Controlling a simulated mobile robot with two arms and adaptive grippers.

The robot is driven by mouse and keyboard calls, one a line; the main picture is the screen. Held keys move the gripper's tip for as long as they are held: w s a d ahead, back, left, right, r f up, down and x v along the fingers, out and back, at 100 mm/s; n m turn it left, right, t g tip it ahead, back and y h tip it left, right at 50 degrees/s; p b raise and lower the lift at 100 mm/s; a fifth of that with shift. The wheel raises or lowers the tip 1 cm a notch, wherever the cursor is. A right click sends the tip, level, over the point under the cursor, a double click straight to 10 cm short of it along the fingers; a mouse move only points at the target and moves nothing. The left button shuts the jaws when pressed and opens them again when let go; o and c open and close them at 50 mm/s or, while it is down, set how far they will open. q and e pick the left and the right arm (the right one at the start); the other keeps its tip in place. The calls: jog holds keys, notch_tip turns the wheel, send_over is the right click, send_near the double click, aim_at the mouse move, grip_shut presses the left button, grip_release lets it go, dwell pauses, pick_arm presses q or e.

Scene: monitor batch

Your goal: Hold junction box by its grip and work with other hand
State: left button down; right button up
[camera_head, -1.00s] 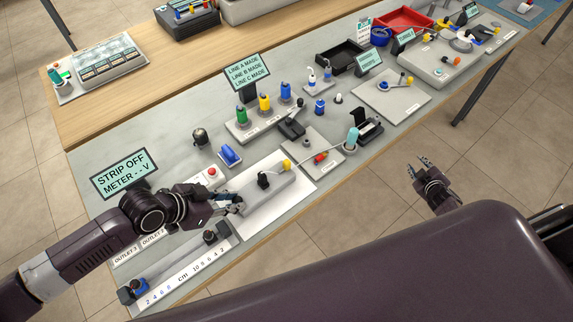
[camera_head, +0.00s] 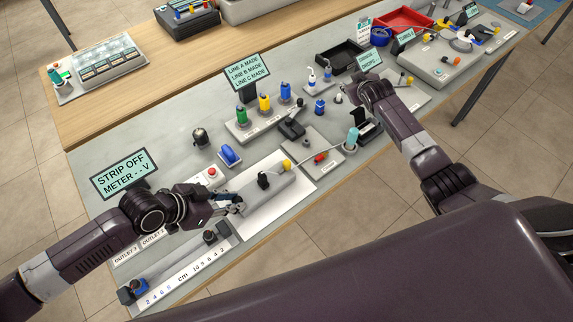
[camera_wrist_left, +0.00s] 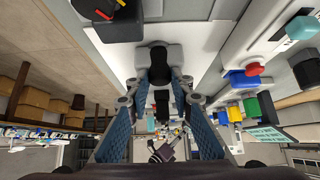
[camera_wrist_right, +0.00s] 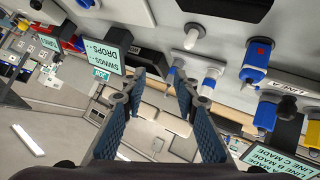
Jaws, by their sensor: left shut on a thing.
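The grey junction box (camera_head: 275,187) sits on a white plate (camera_head: 290,205) at the near side of the bench, with a black part on top and a yellow end at its right. My left gripper (camera_head: 234,203) is at the box's left end. In the left wrist view, its fingers (camera_wrist_left: 160,88) are shut on the box's dark grip (camera_wrist_left: 159,60). My right gripper (camera_head: 356,88) is over the far middle of the bench. In the right wrist view, its fingers (camera_wrist_right: 155,85) are apart with nothing between them. The white-tipped peg (camera_wrist_right: 191,37) and blue-capped part (camera_wrist_right: 255,60) lie beyond them.
A sign with line names (camera_head: 248,72) stands behind green, yellow and blue cylinders. A black tray (camera_head: 342,56) and red bin (camera_head: 405,20) are at the back. A ruler strip (camera_head: 185,272) lies at the front left. The strip-off meter sign (camera_head: 124,173) stands at left.

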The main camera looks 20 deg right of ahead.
jog(key=s+a+r+n+g+y, duration=0.1)
jog(key=a+r+n+g+y, duration=0.15)
jog(key=a, duration=1.05)
jog(key=s+a+r+n+g+y, duration=0.1)
jog(key=a+y, duration=0.2)
jog(key=a, duration=0.9)
jog(key=r+n+g+h, duration=0.1)
jog(key=n+g+h, duration=0.2)
jog(key=n+g, duration=0.85)
send_over(287, 163)
jog(key=n+t, duration=0.4)
jog(key=shift+w+a+t+y, duration=0.1)
jog(key=shift+w+t+y, duration=0.15)
jog(key=shift+w+t, duration=0.1)
jog(key=shift+s+n, duration=0.3)
jog(key=shift+n, duration=0.1)
jog(key=shift+s+f, duration=0.1)
jog(key=shift+f, duration=3.4)
grip_shut()
